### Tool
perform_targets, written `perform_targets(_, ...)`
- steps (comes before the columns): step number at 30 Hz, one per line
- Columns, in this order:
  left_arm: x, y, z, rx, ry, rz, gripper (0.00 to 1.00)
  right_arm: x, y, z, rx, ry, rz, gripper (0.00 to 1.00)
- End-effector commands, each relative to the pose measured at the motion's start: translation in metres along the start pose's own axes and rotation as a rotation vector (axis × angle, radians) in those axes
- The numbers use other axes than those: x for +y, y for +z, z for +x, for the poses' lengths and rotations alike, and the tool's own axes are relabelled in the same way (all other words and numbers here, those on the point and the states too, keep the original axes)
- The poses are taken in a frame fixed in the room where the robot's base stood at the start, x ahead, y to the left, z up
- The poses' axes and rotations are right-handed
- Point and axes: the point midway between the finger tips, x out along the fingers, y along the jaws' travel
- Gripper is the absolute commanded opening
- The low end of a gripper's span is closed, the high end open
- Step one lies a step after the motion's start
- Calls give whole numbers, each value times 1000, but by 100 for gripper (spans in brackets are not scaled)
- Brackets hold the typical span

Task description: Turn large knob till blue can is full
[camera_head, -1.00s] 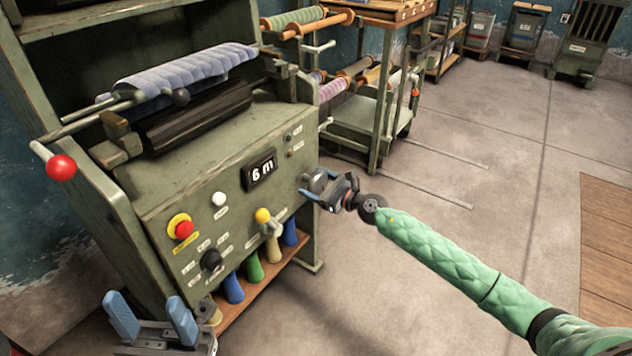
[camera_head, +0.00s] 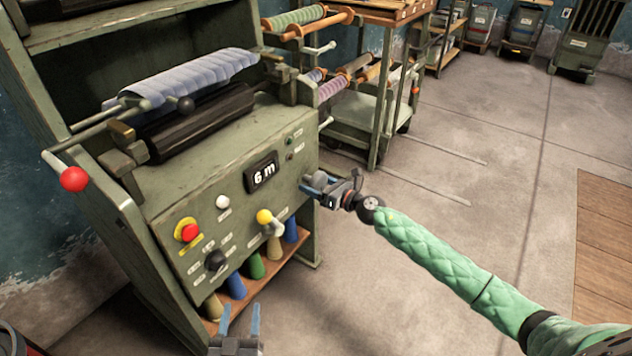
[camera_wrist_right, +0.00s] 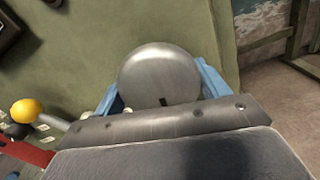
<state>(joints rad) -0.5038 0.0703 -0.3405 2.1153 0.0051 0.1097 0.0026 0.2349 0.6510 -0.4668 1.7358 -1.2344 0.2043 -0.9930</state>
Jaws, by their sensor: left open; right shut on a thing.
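A large round steel knob (camera_wrist_right: 158,75) sits on the green machine panel in the right wrist view. My right gripper (camera_wrist_right: 155,92) is shut on it, blue fingers on either side. In the head view my right gripper (camera_head: 314,186) is at the panel's right edge and hides the knob. My left gripper (camera_head: 241,318) is open and empty at the bottom of the head view.
The panel display (camera_head: 263,171) reads 6 m. The panel also has a red button (camera_head: 189,232), a white button (camera_head: 222,202), a black knob (camera_head: 215,260) and a yellow-tipped lever (camera_head: 265,217). A red-ball lever (camera_head: 74,179) sticks out left. Floor at right is clear.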

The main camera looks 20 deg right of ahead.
Motion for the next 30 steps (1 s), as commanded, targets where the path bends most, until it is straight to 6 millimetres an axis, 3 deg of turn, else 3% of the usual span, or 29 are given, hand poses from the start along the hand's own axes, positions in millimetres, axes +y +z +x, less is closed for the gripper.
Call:
perform_targets(3,-2,48,-15,-157,-9,-17,54,0,1,0,0,-1,50,51)
perform_targets(8,-3,111,-44,-365,-19,-38,54,1,2,0,0,-1,116,51)
perform_targets(18,-1,227,-135,-797,-36,-92,54,0,2,0,0,-2,253,51)
perform_targets(25,4,279,-202,-1038,-42,-126,54,1,2,0,0,-1,333,51)
perform_targets(30,4,269,-195,-1023,-40,-123,54,2,2,0,0,-1,394,51)
